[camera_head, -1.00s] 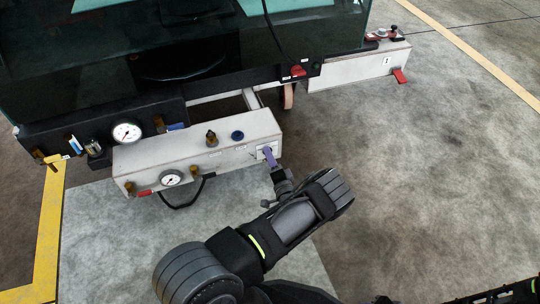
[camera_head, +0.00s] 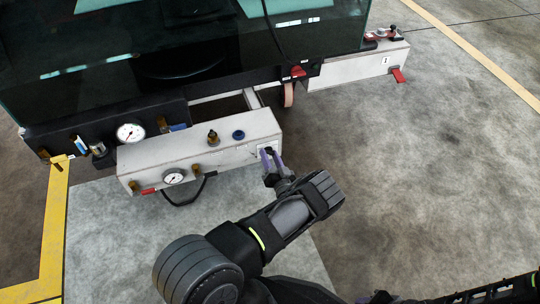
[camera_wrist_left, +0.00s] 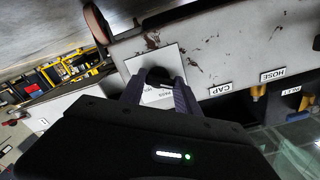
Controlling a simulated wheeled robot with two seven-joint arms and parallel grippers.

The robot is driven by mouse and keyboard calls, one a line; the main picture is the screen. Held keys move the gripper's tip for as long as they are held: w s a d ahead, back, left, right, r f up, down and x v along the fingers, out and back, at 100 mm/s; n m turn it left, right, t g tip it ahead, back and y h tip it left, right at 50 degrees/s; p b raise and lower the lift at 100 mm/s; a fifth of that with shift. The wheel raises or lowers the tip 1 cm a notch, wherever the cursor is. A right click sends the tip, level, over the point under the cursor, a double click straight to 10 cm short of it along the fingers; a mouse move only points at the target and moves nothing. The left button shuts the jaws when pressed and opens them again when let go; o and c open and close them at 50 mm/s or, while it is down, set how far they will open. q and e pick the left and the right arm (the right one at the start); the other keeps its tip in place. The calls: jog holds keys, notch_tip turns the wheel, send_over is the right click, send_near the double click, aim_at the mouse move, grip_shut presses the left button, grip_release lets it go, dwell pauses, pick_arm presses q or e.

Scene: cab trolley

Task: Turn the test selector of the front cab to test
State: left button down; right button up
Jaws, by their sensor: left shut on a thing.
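The test selector is a small black knob (camera_wrist_left: 158,75) on a white label plate (camera_wrist_left: 172,62), on the right end of the white box under the cab front (camera_head: 200,147). My left gripper (camera_head: 269,156) is at that end face. In the left wrist view its two purple-grey fingers (camera_wrist_left: 160,86) are shut on the knob, one on each side. The fingers partly hide the knob and the lettering on the plate, so I cannot read which position it points to. My right gripper is not in view.
The box carries a round gauge (camera_head: 173,177), a brass fitting (camera_head: 213,138) and a blue cap (camera_head: 238,135). A black hose loop (camera_head: 190,196) hangs below. Another white box (camera_head: 355,68) stands behind right. The floor to the right is clear.

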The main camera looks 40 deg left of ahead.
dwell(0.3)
pick_arm(q)
jog(key=c, duration=0.9)
grip_release()
jog(key=p+v, duration=0.2)
jog(key=v, duration=0.5)
jog(key=shift+s+d, duration=0.2)
jog(key=shift+d, duration=0.15)
